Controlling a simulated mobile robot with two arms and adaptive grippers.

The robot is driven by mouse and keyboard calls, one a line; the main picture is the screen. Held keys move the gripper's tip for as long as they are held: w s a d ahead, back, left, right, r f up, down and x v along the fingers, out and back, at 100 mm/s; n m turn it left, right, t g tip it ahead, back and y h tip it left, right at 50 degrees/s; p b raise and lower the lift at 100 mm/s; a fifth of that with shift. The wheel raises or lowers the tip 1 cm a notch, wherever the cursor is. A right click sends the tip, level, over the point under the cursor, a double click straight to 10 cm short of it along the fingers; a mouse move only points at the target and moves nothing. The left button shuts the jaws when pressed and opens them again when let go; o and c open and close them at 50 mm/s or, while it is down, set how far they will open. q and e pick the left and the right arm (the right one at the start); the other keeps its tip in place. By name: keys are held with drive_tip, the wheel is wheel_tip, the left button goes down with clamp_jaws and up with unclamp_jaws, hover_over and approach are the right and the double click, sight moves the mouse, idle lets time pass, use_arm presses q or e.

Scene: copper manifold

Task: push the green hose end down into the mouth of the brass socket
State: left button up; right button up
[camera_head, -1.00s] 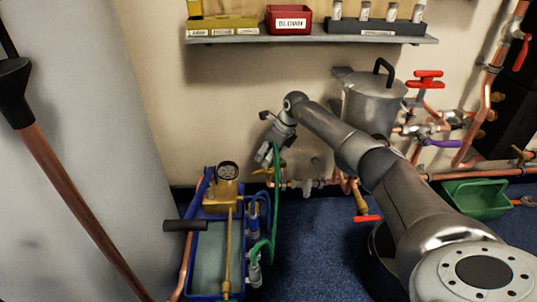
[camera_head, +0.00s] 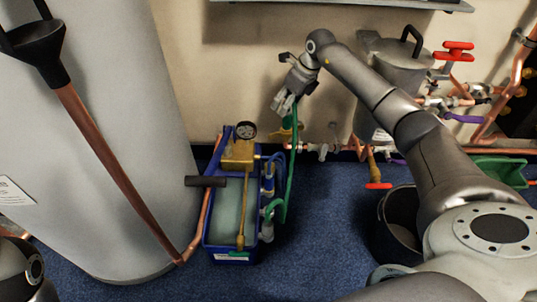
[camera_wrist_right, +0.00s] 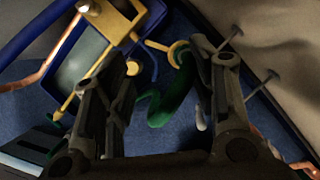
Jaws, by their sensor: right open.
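The green hose (camera_head: 290,175) rises from the side of the blue pump unit to just under my right gripper (camera_head: 286,102). In the right wrist view, the green hose (camera_wrist_right: 160,106) curves up between the two spread fingers of my right gripper (camera_wrist_right: 170,75), which is open. A brass ring with a side handle, seemingly the brass socket (camera_wrist_right: 181,46), lies beyond the fingertips at the hose's upper part. Whether the hose end sits in its mouth or only against it cannot be told. A yellow-brass part (camera_head: 287,130) shows below the gripper. My left gripper is not in view.
Copper pipes and valves (camera_head: 320,149) run along the wall. A metal pot (camera_head: 392,70) and dark bucket (camera_head: 398,228) stand right. Blue floor between is clear.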

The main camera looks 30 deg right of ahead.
drive_tip(key=s+a+m+h+p, duration=0.1)
drive_tip(key=s+a+m+p, duration=0.2)
drive_tip(key=s+a, duration=1.3)
drive_tip(key=shift+s+a+t+p, duration=0.15)
drive_tip(key=shift+s+t+p, duration=0.25)
drive_tip(key=shift+p, duration=0.75)
